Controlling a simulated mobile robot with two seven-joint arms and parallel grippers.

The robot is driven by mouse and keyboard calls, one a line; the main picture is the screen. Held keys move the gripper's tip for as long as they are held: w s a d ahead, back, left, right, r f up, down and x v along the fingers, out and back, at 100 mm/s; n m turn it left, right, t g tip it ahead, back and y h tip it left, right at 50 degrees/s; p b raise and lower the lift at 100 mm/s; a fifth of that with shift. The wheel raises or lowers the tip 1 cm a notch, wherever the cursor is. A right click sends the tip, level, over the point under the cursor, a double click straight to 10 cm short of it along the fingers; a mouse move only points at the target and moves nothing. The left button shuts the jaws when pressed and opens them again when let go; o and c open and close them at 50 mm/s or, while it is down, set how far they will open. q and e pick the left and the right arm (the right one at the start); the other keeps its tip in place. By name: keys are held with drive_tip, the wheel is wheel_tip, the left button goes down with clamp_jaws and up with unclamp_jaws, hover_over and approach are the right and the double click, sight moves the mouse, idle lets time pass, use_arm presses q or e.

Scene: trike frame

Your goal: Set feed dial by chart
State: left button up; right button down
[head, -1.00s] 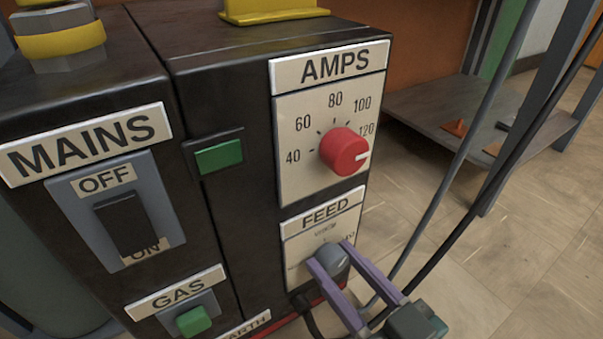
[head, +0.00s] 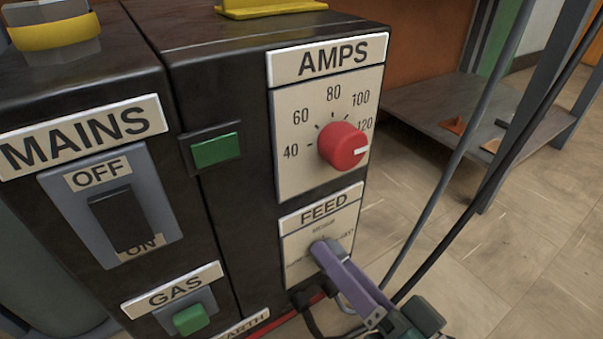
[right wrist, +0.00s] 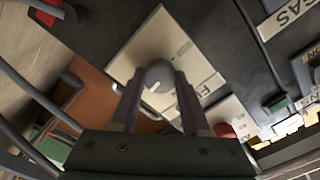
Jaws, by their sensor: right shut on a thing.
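The feed dial is a small grey knob on a white plate (head: 297,268) under the FEED label (head: 324,206), low on the front of the black machine. In the head view my right gripper (head: 325,250) covers most of the knob and its scale, so I cannot read its setting. In the right wrist view the rounded grey knob (right wrist: 159,76) sits between the two purple fingers, which are shut on it. My left gripper is not in view. No chart shows in either view.
A red AMPS dial (head: 341,147) sits above FEED, its white mark pointing right, near 120. The MAINS switch (head: 122,218) and green GAS button (head: 189,320) are to the left. Dark cables hang at the right, before a low grey shelf (head: 450,115).

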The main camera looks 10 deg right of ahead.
drive_tip(key=shift+r+m, duration=0.1)
drive_tip(key=shift+m, duration=0.5)
drive_tip(key=shift+c, duration=1.9)
unclamp_jaws()
drive_tip(key=p+v, duration=0.2)
drive_tip(key=v, duration=0.8)
drive_tip(key=shift+p, duration=0.3)
